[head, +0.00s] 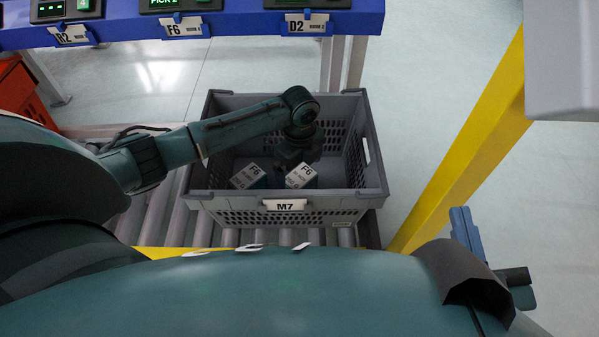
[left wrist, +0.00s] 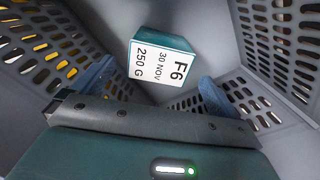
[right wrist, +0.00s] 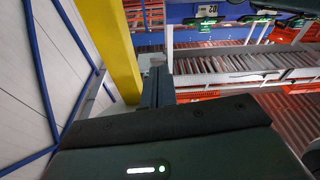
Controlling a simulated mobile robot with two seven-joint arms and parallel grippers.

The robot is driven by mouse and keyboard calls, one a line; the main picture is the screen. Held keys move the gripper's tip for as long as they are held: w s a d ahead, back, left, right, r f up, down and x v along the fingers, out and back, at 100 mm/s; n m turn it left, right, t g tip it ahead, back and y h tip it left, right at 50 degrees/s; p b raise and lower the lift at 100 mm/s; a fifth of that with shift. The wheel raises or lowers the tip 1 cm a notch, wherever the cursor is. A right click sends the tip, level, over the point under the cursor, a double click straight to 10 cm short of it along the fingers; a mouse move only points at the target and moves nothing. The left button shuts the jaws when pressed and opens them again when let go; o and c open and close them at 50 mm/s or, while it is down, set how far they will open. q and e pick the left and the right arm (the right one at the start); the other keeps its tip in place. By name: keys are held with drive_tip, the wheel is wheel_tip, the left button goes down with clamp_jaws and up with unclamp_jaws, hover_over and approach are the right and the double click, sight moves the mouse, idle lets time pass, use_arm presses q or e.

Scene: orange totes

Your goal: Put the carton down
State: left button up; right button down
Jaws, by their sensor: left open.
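Two small teal cartons with white F6 labels sit in the grey crate (head: 215,205) marked M7: a left carton (head: 249,177) and a right carton (head: 301,177). My left gripper (head: 296,160) is down inside the crate, behind the cartons in the head view, its fingers mostly hidden by the arm. In the left wrist view one F6 carton (left wrist: 161,58) rests on the crate floor. My left fingers (left wrist: 155,88) are spread wide either side of it, with a visible gap and no contact. My right gripper (right wrist: 156,88) is outside the crate, fingers together and empty.
The crate stands on a roller conveyor (head: 180,222). A yellow post (head: 465,140) rises to its right. A blue shelf rail (head: 230,22) with displays crosses behind. An orange tote (head: 18,85) is at the far left. The crate's perforated walls surround my left gripper.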

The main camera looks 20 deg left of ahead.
use_arm(q)
wheel_tip(320, 180, up, 7)
drive_tip(key=p, duration=0.2)
drive_tip(key=shift+f, duration=0.15)
